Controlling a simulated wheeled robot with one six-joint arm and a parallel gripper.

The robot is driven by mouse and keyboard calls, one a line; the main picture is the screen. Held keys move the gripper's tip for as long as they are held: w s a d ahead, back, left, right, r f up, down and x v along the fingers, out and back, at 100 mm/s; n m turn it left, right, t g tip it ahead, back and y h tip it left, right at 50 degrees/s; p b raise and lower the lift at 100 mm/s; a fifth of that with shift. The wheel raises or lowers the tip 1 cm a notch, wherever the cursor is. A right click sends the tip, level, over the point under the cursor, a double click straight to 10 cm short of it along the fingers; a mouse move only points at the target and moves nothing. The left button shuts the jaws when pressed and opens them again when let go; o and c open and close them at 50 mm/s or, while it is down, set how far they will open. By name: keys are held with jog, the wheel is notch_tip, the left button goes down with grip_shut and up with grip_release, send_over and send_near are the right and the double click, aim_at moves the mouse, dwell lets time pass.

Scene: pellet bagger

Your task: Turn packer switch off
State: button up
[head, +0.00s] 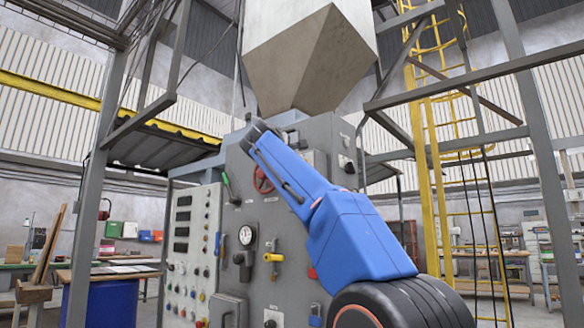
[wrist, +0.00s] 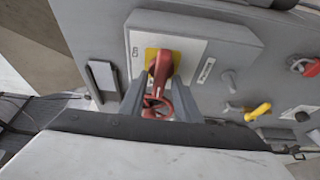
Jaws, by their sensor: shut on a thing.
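The packer switch is a red rotary handle (wrist: 161,66) on a yellow plate, set in a pale label panel (wrist: 190,52) on a grey box, in the wrist view. One label that seems to read ON is left of the handle, and another, too small to read, is to its right. The handle lies roughly up and down in this view. My gripper (wrist: 158,95) is shut on the handle, a grey finger on each side. A red loop (wrist: 155,108) shows between the fingers. In the head view my blue arm reaches up to the machine, and the switch cannot be made out.
The grey machine (head: 270,215) carries a red handwheel (head: 263,180), a gauge (head: 246,236) and a button panel (head: 192,250). Right of the switch are a yellow lever (wrist: 258,111) and a red knob (wrist: 306,67). Steel posts and a yellow ladder (head: 437,150) stand close by.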

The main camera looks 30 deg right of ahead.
dwell(0.4)
jog(key=o, duration=0.7)
jog(key=v, duration=1.7)
jog(key=shift+s+r, duration=0.2)
jog(key=shift+s, duration=0.05)
